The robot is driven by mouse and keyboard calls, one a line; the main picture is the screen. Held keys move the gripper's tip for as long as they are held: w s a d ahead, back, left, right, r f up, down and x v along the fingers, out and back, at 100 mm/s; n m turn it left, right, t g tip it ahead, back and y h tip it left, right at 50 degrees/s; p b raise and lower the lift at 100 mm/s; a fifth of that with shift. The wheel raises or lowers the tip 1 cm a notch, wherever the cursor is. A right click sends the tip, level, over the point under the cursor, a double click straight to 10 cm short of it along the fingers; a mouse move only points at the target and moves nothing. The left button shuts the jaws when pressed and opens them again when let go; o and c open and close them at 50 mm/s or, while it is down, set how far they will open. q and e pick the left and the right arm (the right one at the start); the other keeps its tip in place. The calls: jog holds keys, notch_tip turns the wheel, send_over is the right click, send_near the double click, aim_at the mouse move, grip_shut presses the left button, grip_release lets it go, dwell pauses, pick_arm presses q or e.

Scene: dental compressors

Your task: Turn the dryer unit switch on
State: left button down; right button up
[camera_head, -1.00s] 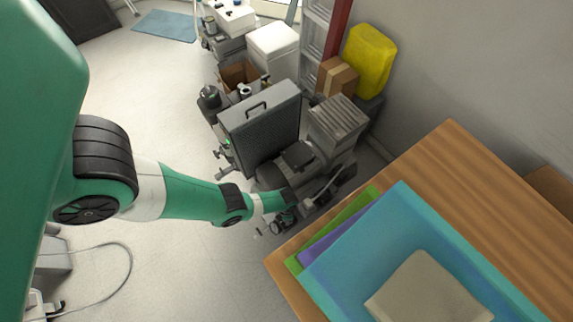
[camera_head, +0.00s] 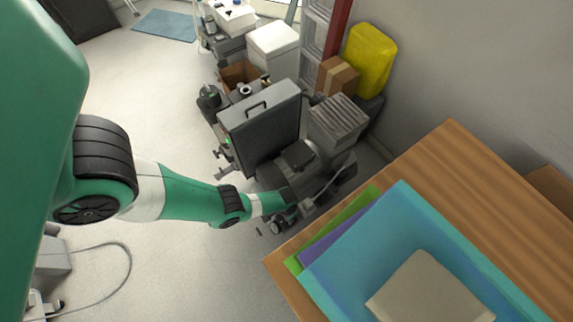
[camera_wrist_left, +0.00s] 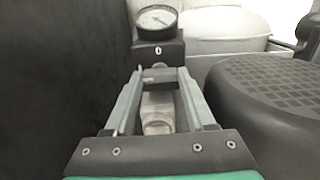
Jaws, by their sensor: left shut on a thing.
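The dryer unit appears to be the grey upright cabinet with a dark grille (camera_head: 268,140) in the head view. In the left wrist view a dark block (camera_wrist_left: 172,52) marked "0" stands straight ahead, with a round pressure gauge (camera_wrist_left: 157,20) on top. My left gripper (camera_wrist_left: 159,75) has its fingertips closed on a small dark switch part at the front of this block. The fingers hide most of that part, so its exact position cannot be told. In the head view my left gripper (camera_head: 285,220) is low beside the compressor, partly unclear. My right gripper is not in view.
A dark ribbed compressor housing (camera_wrist_left: 275,90) is close on the right in the wrist view, and a dark panel (camera_wrist_left: 60,80) is close on the left. A wooden table (camera_head: 450,165) with folders (camera_head: 400,230) stands at right in the head view.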

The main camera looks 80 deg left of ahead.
pick_arm(q)
jog(key=shift+f, duration=0.1)
jog(key=shift+c, duration=1.2)
grip_release()
notch_tip(320, 180, up, 12)
jog(key=p, duration=1.1)
jog(key=shift+f, duration=0.15)
